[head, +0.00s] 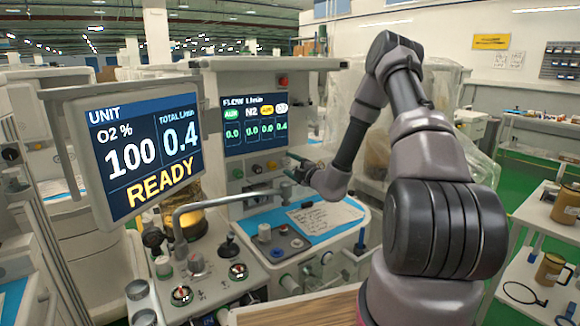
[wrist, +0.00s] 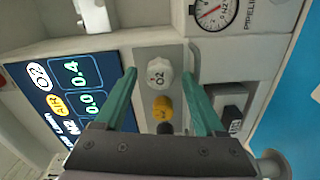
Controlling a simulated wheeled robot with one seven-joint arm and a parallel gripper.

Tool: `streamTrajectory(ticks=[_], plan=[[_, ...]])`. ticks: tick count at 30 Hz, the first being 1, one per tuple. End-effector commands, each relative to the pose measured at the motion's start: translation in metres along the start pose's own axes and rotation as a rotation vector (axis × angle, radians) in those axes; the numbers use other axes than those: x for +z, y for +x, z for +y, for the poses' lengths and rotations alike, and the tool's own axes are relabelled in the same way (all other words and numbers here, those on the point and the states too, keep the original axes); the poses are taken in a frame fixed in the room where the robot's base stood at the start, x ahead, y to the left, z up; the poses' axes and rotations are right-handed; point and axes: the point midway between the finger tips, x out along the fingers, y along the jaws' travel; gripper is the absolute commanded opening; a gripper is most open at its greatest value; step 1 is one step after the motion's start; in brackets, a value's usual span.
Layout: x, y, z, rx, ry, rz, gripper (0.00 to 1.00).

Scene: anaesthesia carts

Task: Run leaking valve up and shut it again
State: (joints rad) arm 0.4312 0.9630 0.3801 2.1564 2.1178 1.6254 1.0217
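In the wrist view, the white O2 knob (wrist: 158,77) appears between my gripper's teal fingertips (wrist: 159,76), with gaps on both sides. The fingers are apart; I cannot tell whether the tips reach the knob's depth. A yellow knob (wrist: 162,107) sits beside it. In the head view my gripper (head: 291,166) is at the right end of the knob row, hiding the O2 knob. The green knob (head: 238,173) and yellow knob (head: 271,164) show there. The flow screen (head: 253,123) reads 0.4 in its right column and 0.0 in the others. The unit screen (head: 146,146) reads O2 100, total 0.4, READY.
A curved grey tube (head: 215,203) crosses above the cart's console. A blue worktop (head: 318,220) with a paper sheet lies below my gripper. A pressure gauge (wrist: 212,12) and a dark block (wrist: 232,97) flank the knobs. A shelf cart (head: 541,260) stands at right.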

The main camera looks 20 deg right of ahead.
Motion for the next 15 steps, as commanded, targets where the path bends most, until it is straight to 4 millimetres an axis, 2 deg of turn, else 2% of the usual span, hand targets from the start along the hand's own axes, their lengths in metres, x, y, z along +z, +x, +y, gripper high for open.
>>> streamTrajectory(ticks=[5, 15], plan=[[0.0, -0.008, 0.0, -0.001, 0.0, 0.0, 0.74], [0.001, -0.073, -0.001, -0.003, 0.002, -0.002, 0.74]])
